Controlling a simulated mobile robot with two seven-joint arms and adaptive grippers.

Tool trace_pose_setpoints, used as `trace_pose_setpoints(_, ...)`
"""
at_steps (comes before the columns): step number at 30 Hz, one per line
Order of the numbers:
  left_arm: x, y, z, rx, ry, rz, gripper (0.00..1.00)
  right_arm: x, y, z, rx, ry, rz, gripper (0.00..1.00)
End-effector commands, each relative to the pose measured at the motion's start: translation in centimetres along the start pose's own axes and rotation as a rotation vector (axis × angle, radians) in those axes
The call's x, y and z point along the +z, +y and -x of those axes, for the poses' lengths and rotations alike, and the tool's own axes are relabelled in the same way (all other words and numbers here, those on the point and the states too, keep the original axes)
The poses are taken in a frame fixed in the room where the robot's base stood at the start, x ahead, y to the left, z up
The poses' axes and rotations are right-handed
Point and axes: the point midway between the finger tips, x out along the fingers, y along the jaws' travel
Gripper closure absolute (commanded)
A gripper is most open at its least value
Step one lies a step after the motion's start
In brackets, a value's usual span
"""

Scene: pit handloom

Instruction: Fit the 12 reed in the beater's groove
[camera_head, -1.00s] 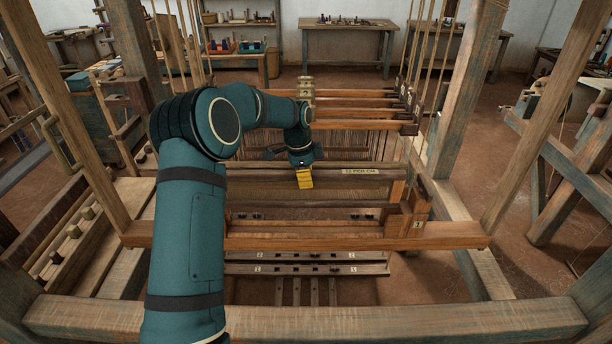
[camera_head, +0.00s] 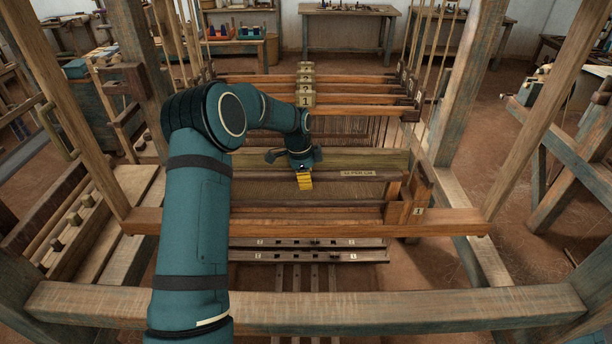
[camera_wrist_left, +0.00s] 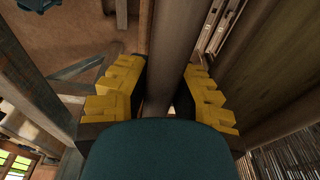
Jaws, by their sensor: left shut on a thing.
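My left gripper (camera_head: 305,181) is shut on the upper bar of the 12 reed (camera_head: 358,174), near its middle. The reed is a long dark frame with fine wires and a pale "12 PER CM" label. It runs across the loom, its lower edge close to the beater's lower rail (camera_head: 340,215); I cannot tell if it sits in the groove. The beater's right upright (camera_head: 418,195) carries a "1" tag. In the left wrist view the bar (camera_wrist_left: 165,60) passes between the yellow fingertips (camera_wrist_left: 162,92). My right gripper is not in view.
A wooden front beam (camera_head: 310,228) crosses in front of the beater. Harness bars (camera_head: 360,98) and warp threads lie behind the reed, with numbered brass weights (camera_head: 306,85) above. Loom posts (camera_head: 460,95) stand at both sides. Treadles with numbered bars (camera_head: 310,255) lie below.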

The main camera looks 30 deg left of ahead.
Motion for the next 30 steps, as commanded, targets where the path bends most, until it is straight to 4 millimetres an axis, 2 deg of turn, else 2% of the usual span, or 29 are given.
trace_pose_setpoints(18,0.5,0.0,-3.8,0.000,0.001,0.000,1.00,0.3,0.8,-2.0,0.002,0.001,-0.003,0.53)
trace_pose_setpoints(30,0.7,0.0,-4.6,-0.001,0.001,0.000,1.00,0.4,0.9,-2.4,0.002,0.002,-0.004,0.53)
